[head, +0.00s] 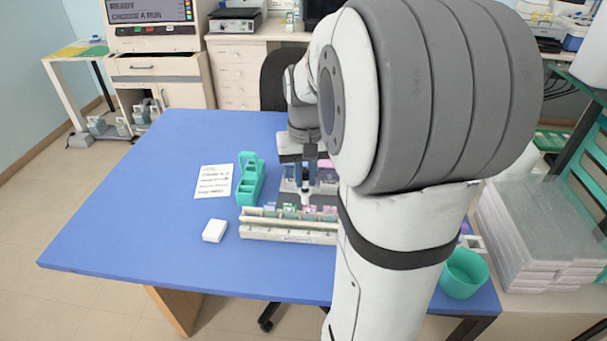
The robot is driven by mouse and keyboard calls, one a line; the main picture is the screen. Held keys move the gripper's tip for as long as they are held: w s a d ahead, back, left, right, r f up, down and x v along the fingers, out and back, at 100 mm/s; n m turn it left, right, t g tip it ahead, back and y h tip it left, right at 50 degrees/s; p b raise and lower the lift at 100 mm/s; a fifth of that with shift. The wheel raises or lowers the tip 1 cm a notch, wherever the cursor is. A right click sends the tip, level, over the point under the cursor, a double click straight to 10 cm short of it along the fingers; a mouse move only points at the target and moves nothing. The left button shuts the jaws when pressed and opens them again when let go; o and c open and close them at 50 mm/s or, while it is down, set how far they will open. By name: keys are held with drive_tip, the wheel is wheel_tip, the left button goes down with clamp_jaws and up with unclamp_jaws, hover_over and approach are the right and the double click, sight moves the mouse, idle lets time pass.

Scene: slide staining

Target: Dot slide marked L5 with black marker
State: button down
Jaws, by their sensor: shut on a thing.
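My gripper (306,190) points down just behind a long cream rack (288,236) on the blue table. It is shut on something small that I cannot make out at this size. The rack's back row shows several slides with coloured ends, among them a green one (290,211) and a pink one (309,210). Their marks are too small to read, so I cannot tell which is L5. My arm hides the right end of the rack. I cannot make out a black marker clearly.
A green holder (249,187) and a written sheet (214,181) lie left of the rack, with a small white block (214,231) nearer. A green cup (464,273) is at the right. The table's left side is clear.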

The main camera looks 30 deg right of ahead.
drive_tip(key=shift+r+p, duration=2.45)
drive_tip(key=shift+r, duration=0.6)
